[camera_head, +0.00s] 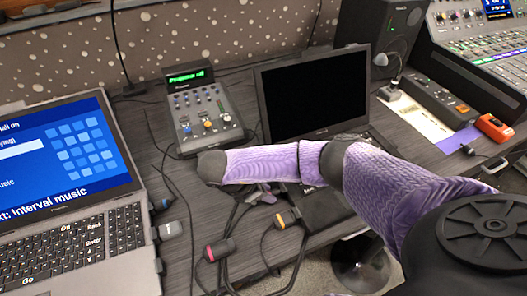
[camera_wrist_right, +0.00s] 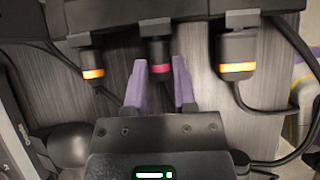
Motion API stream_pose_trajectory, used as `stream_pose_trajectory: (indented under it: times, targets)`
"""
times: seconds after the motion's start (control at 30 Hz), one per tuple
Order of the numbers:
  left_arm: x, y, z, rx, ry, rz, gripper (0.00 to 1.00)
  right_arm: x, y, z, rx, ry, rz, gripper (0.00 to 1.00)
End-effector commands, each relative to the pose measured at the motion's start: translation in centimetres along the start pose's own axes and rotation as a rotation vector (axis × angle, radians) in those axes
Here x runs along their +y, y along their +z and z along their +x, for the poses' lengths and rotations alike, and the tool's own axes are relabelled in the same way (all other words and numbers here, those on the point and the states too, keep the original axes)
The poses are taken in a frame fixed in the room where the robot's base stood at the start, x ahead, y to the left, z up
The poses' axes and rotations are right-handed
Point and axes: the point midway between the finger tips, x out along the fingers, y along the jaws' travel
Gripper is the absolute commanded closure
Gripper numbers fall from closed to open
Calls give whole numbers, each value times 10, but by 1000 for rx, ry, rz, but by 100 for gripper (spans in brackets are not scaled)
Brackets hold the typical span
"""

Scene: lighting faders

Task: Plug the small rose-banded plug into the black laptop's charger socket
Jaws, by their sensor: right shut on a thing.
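The black laptop (camera_head: 313,95) stands open at the back middle, its keyboard partly hidden by my right arm. In the right wrist view, my right gripper (camera_wrist_right: 160,72) has its two purple fingers on either side of the small rose-banded plug (camera_wrist_right: 159,58) and is shut on it. The plug's far end is at a dark edge (camera_wrist_right: 190,22) across the top; I cannot tell whether it is seated. In the head view my right gripper (camera_head: 262,194) is mostly behind my wrist beside the laptop's left side. The charger socket cannot be made out. My left gripper is not in view.
Orange-banded plugs (camera_wrist_right: 92,66) (camera_wrist_right: 237,60) flank the gripper. A larger pink-banded plug (camera_head: 219,250) and an orange-banded one (camera_head: 287,218) lie with loose cables in front. A small mixer (camera_head: 203,115) stands behind, a grey laptop (camera_head: 70,170) at left, a speaker (camera_head: 383,32) at back right.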

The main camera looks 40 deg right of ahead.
Motion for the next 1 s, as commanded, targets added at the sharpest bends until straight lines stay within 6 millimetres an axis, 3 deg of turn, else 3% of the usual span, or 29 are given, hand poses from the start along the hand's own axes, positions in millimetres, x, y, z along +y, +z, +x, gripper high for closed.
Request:
stream_pose_trajectory:
  times: [1.0]
  targets:
    - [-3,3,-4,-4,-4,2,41,0,5,4,-5,-1,1,100]
